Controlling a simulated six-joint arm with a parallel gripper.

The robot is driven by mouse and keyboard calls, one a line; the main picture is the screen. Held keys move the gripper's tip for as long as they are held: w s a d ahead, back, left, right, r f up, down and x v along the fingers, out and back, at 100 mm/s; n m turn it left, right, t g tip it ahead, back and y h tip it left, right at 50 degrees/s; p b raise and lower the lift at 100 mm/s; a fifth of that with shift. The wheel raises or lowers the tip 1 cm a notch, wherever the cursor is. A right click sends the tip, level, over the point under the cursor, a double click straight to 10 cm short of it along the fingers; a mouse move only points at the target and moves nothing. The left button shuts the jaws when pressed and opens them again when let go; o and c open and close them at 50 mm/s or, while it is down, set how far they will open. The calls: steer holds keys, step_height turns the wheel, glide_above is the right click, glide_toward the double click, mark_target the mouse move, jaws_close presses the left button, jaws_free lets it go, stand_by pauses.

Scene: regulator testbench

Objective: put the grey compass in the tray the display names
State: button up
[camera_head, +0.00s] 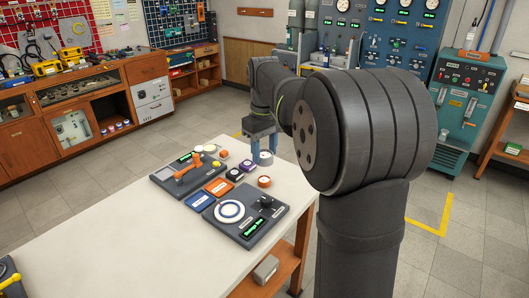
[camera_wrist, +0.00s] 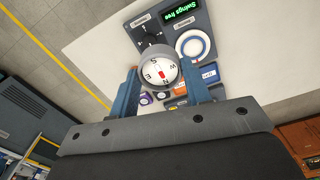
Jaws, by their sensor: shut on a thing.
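My gripper (camera_head: 262,147) is above the far right part of the white table. Its two blue fingers (camera_wrist: 160,82) are shut on the grey compass (camera_wrist: 158,72), one on each side. The compass has a white lettered dial with a red needle mark; its grey side shows in the head view (camera_head: 265,158). A display (camera_wrist: 182,12) on a dark panel reads "Swings free" in green. A blue tray (camera_head: 199,201) and an orange tray (camera_head: 218,187) lie side by side between the two dark panels. The trays' labels are too small to read.
The near panel carries a white ring (camera_head: 230,211) and a black knob (camera_head: 266,201). The far panel carries an orange handle (camera_head: 188,168) and a green-lit display (camera_head: 185,157). Several round instruments, such as a purple one (camera_head: 248,166), stand near the trays. The table's near left (camera_head: 110,225) is bare.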

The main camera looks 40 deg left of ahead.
steer(key=s+a+f, duration=0.2)
steer(key=a+f, duration=0.4)
steer(key=a, duration=0.1)
steer(key=s+a+f, duration=0.2)
steer(key=a+f, duration=0.5)
steer(key=a, duration=0.1)
steer(key=s+a+f, duration=0.3)
steer(key=a+f, duration=0.3)
steer(key=a, duration=0.2)
steer(key=shift+a+f, duration=0.25)
steer(key=shift+s+f, duration=0.1)
steer(key=shift+f, duration=1.9)
steer(key=shift+f, duration=0.1)
steer(key=shift+f, duration=0.1)
steer(key=o, duration=1.1)
